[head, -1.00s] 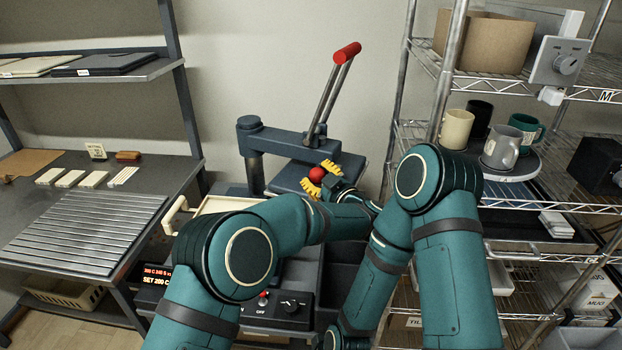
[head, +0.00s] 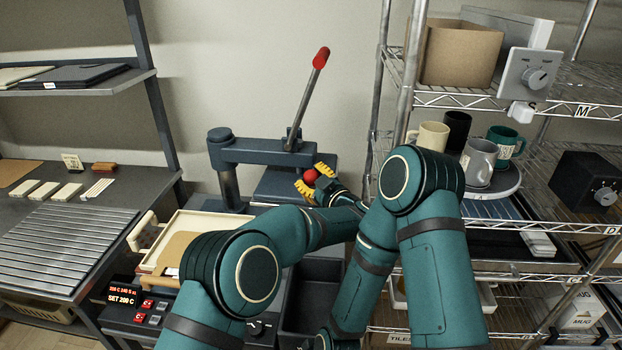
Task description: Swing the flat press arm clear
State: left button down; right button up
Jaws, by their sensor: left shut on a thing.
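The flat press has a dark blue swing arm (head: 262,151) on a post at its left, with a lever that ends in a red grip (head: 321,58). The dark flat upper plate (head: 285,186) hangs under the arm, out to the right of the pale-framed lower bed (head: 190,222). A brown sheet lies on that bed, largely uncovered. My left gripper (head: 316,180), with yellow fingers, is shut on the red knob (head: 310,176) at the plate's front right. My left arm hides part of the press. My right arm shows at the right, but its gripper does not.
A wire shelf with several mugs on a round tray (head: 505,192) stands close on the right, near my right arm. A bench with a ribbed metal rack (head: 60,245) is on the left. A dark open bin (head: 312,300) sits below my left forearm.

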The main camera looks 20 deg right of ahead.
pick_arm(q)
jog(key=shift+d+f, duration=0.25)
jog(key=shift+f, duration=0.05)
jog(key=shift+c, duration=2.2)
grip_release()
jog(key=shift+r, duration=0.15)
jog(key=shift+a+r, duration=0.1)
jog(key=shift+w+r, duration=0.1)
jog(key=shift+r, duration=0.05)
notch_tip(320, 180, up, 10)
jog(key=shift+f, duration=0.2)
